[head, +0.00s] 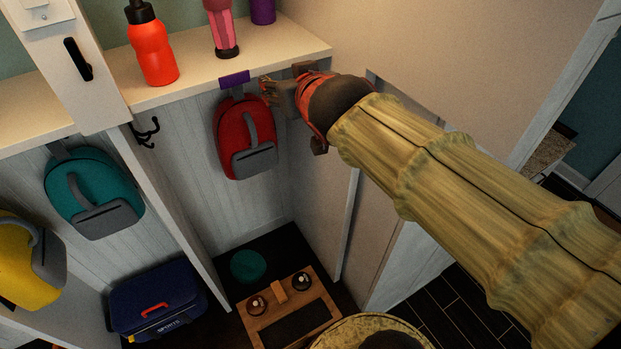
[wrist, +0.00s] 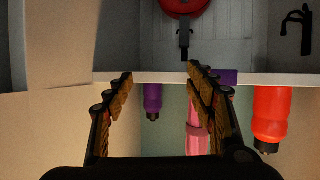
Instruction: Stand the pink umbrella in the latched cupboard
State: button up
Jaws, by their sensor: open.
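A pink upright object (head: 222,30), which looks like the folded pink umbrella, stands on the shelf at the top of the head view, its top cut off. In the wrist view the pink object (wrist: 198,130) shows behind the right finger, partly hidden by it. My gripper (head: 280,84) is at the shelf's front edge, below and right of the pink object. In the wrist view my gripper (wrist: 160,76) is open, with nothing held between its fingers. A pale panel with a black handle (head: 78,58) stands at upper left; I cannot tell whether it is the latched cupboard.
An orange bottle (head: 152,45) and a purple item (head: 262,11) flank the pink object on the shelf (head: 200,76). A red backpack (head: 245,135) hangs below. A teal backpack (head: 92,190) hangs left. A wooden tray (head: 252,327) lies low. A tall beige surface rises right of the shelf.

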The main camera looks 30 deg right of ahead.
jog(key=s+a+f+g+y, duration=0.1)
jog(key=s+a+f+g, duration=0.2)
jog(key=s+f, duration=0.5)
jog(key=s+a+f+n+g+y, duration=0.1)
jog(key=s+a+f+g, duration=0.3)
jog(key=s+f, duration=0.5)
jog(key=s, duration=0.3)
jog(key=shift+s+f+n+g+y, duration=0.15)
jog(key=shift+s+n+g+y, duration=0.15)
jog(key=shift+g, duration=0.1)
jog(key=shift+d, duration=0.1)
notch_tip(320, 180, down, 23)
jog(key=b, duration=2.3)
jog(key=shift+c, duration=1.1)
